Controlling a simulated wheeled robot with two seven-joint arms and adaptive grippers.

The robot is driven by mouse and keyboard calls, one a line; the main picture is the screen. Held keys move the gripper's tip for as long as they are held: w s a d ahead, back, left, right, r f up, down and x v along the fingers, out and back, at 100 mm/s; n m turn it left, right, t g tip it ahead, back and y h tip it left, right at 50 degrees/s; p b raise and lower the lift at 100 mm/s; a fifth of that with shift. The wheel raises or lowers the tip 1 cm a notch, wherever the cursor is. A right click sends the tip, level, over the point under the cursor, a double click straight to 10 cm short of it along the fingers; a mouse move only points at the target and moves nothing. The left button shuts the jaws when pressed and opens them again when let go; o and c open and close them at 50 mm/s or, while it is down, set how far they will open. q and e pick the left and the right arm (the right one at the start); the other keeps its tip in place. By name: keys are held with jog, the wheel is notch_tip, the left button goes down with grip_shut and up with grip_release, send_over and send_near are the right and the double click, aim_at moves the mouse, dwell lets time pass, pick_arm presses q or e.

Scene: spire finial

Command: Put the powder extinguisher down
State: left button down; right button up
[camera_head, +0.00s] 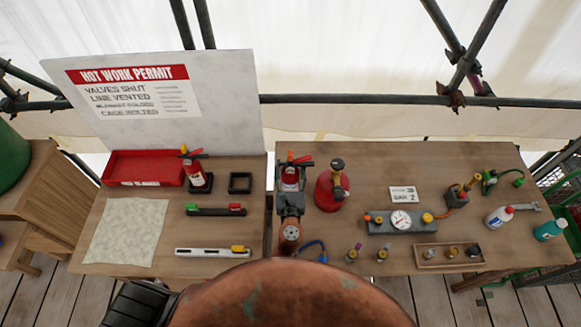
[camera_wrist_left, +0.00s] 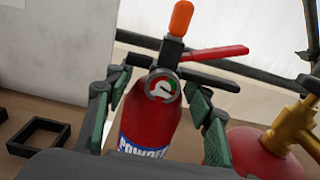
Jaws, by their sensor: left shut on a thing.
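The powder extinguisher (camera_head: 290,174) is a small red cylinder with a black valve, red lever and orange tip. My left gripper (camera_head: 290,193) is shut on its body, which looks upright over the left end of the right table. In the left wrist view the fingers stand either side of the extinguisher (camera_wrist_left: 150,128), with its gauge and "POWDER" label showing. Its base is hidden, so I cannot tell whether it touches the table. An empty black square frame (camera_head: 240,182) lies on the left table, left of the gripper; it also shows in the wrist view (camera_wrist_left: 38,137). My right gripper is not in view.
A similar extinguisher (camera_head: 194,174) stands in a black holder. A red tray (camera_head: 143,168) and permit board (camera_head: 225,115) are behind. A red round tank (camera_head: 329,192) stands close right of the gripper.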

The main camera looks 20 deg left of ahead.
pick_arm(q)
jog(key=shift+w+r, duration=0.1)
jog(key=shift+r, duration=0.1)
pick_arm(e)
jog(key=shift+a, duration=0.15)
pick_arm(q)
jog(key=shift+f, duration=0.15)
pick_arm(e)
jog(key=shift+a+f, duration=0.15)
pick_arm(q)
jog(key=c, duration=0.9)
grip_release()
jog(key=shift+f, duration=0.15)
jog(key=shift+c, duration=0.2)
jog(key=shift+s+d, duration=0.1)
jog(key=shift+s, duration=0.3)
jog(key=b+v, duration=0.1)
jog(key=v, duration=1)
jog(key=shift+s, duration=0.2)
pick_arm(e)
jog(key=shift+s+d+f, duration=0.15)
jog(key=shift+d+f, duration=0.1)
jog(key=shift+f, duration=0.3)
pick_arm(q)
jog(key=shift+d, duration=0.1)
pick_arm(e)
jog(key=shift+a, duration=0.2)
